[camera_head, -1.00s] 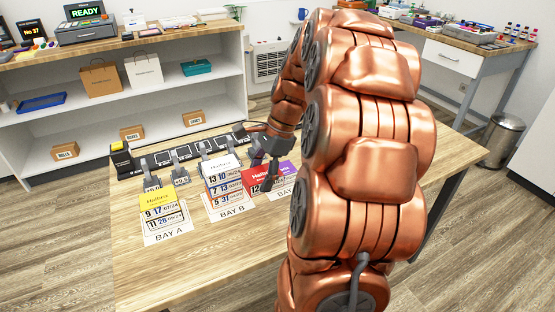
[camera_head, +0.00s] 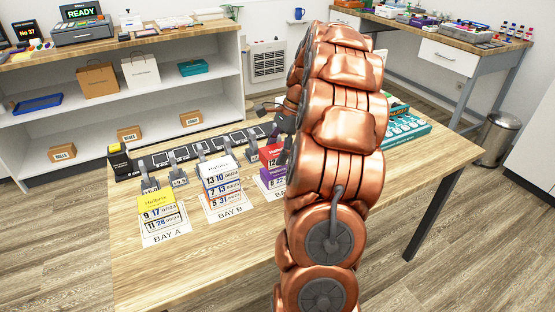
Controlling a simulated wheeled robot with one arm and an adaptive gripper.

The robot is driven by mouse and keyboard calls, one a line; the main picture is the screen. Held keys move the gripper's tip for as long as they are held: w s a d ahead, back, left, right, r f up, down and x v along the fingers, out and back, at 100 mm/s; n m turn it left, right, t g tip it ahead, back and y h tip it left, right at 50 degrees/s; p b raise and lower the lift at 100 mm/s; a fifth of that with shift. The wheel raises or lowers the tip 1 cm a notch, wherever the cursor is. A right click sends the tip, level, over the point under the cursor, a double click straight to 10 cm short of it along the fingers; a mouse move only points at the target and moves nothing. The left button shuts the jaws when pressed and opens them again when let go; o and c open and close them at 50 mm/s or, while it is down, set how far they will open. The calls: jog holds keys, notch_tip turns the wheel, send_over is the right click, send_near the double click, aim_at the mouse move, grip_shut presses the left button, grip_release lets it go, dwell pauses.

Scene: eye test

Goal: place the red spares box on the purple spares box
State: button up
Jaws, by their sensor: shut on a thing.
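The red spares box (camera_head: 269,154) is at the third bay on the table, partly hidden behind my copper arm. My dark gripper (camera_head: 285,148) is at its right side and shut on it, with the fingers mostly hidden by the arm. The purple spares box (camera_head: 271,180) is directly below the red box, on the third bay's mat. The two boxes look lined up at their left edges. I cannot tell whether they touch or a small gap remains. Their right sides are hidden.
A stack with a white top box (camera_head: 216,172) stands on bay B, just left. A stack with a yellow top box (camera_head: 153,203) stands on bay A. Dark upright holders line the back. A teal box (camera_head: 408,129) lies right of my arm. The table front is clear.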

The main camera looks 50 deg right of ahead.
jog(key=shift+w+d, duration=0.1)
jog(key=shift+d, duration=0.15)
jog(key=shift+f, duration=1.8)
jog(key=shift+f, duration=0.15)
jog(key=o, duration=1.2)
jog(key=shift+v, duration=6.1)
jog(key=shift+a, duration=0.2)
